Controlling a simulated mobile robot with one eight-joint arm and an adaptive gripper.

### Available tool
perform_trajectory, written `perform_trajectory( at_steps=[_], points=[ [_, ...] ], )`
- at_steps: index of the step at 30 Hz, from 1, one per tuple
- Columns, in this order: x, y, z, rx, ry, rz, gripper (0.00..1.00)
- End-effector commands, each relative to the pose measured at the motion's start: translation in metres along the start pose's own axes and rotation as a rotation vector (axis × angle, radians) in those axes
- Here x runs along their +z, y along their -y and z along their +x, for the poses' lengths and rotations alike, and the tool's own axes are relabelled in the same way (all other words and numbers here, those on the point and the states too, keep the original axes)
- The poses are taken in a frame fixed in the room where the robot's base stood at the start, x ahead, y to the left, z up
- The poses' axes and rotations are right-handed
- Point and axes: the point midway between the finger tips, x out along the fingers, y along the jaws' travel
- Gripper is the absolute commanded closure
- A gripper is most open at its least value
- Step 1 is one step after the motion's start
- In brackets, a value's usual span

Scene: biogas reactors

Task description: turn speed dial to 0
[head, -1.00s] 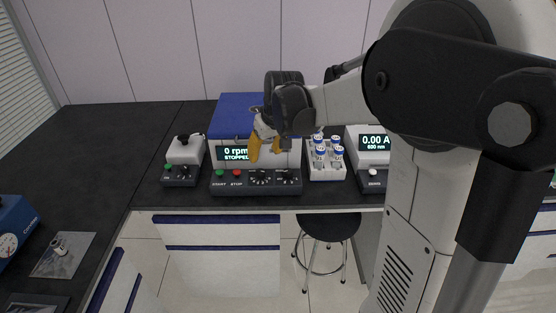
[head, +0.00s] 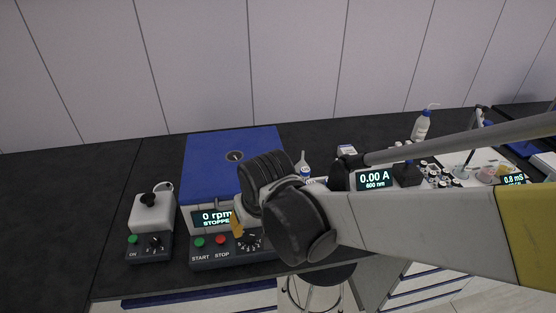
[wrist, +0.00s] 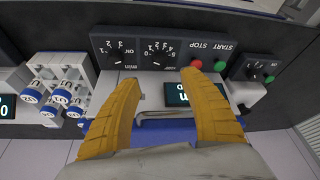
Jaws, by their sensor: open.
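The centrifuge (head: 225,165) has a blue lid, a display reading 0 rpm STOPPED and a dark control panel. The dial beside the STOP button (head: 250,242), which looks like the speed dial, is partly covered by my gripper in the head view. In the wrist view this black dial (wrist: 157,50) shows clearly and upside down, with a numbered scale; a second dial (wrist: 112,49) sits to its left. My gripper (wrist: 160,82) is open and empty. Its yellow fingers straddle the dial's column, tips short of it in the picture. Contact is not visible.
A small white device (head: 151,215) with its own knob and green button stands left of the centrifuge. A rack of blue-capped vials (wrist: 62,87) stands on the other side. A device reading 0.00 A (head: 375,180) is further right. The bench at far left is clear.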

Motion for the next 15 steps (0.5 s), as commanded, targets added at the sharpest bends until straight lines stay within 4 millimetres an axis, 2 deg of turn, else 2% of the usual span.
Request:
perform_trajectory(
  at_steps=[9,15],
  points=[
    [0.001,-0.001,0.066,0.001,0.0,0.001,0.49],
    [0.0,-0.001,0.093,0.001,0.0,0.001,0.49]
  ],
)
